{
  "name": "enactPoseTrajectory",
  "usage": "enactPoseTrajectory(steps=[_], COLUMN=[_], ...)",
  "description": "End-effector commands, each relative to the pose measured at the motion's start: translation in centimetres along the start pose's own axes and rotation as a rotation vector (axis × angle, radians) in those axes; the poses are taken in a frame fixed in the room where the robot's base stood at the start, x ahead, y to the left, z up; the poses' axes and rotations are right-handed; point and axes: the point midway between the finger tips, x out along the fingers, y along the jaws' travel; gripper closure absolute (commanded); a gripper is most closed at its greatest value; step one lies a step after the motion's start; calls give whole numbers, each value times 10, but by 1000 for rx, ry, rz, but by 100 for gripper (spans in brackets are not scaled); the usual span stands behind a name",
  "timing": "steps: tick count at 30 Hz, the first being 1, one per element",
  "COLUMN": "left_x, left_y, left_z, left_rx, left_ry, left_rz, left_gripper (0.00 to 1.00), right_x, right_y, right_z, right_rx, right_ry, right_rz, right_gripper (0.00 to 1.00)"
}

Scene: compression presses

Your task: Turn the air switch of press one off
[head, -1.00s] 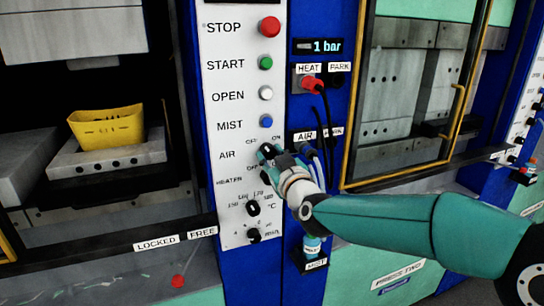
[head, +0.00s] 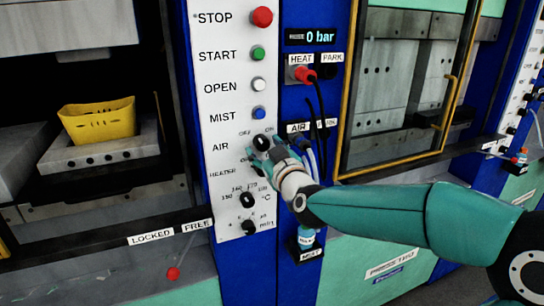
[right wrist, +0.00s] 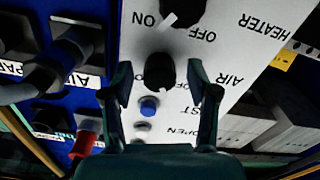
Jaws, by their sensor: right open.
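The black AIR switch knob (head: 261,142) is on the white control panel of the press at left, between OFF and ON labels. Its finer angle is hard to read. My right gripper (head: 263,152) is open right at this knob, just below it in the head view. In the right wrist view the AIR knob (right wrist: 160,72) sits between the two open fingertips (right wrist: 164,88), with a gap on both sides. The pressure display (head: 311,36) reads 0 bar. My left gripper is not in view.
The HEATER knob (right wrist: 180,12) is close to the AIR knob. Above are blue MIST (head: 258,113), white OPEN (head: 258,83), green START (head: 257,53) and red STOP (head: 262,17) buttons. Hoses and a red plug (head: 304,74) are at right. A yellow basket (head: 98,121) sits inside the press.

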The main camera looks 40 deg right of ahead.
Motion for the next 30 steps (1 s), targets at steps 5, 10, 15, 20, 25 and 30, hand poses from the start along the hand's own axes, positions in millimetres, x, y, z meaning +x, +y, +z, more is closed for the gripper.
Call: enactPoseTrajectory(steps=[5, 10, 15, 20, 25, 30], left_x=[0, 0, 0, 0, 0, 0], left_y=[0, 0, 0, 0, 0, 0], left_z=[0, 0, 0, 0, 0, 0], left_rx=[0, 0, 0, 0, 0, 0], left_ry=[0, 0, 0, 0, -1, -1], left_rz=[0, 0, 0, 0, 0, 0], left_gripper=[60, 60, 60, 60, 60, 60], right_x=[-20, -53, -87, -108, -117, -118], right_y=[0, 0, 0, -1, -1, -1], right_z=[-1, -1, 0, 0, 2, 2], right_rx=[0, 0, 0, 0, 0, 0], right_ry=[2, 2, 2, 1, -1, -2], right_rz=[0, 0, 0, -1, -1, -1], right_gripper=[41, 41, 41, 41, 41, 41])
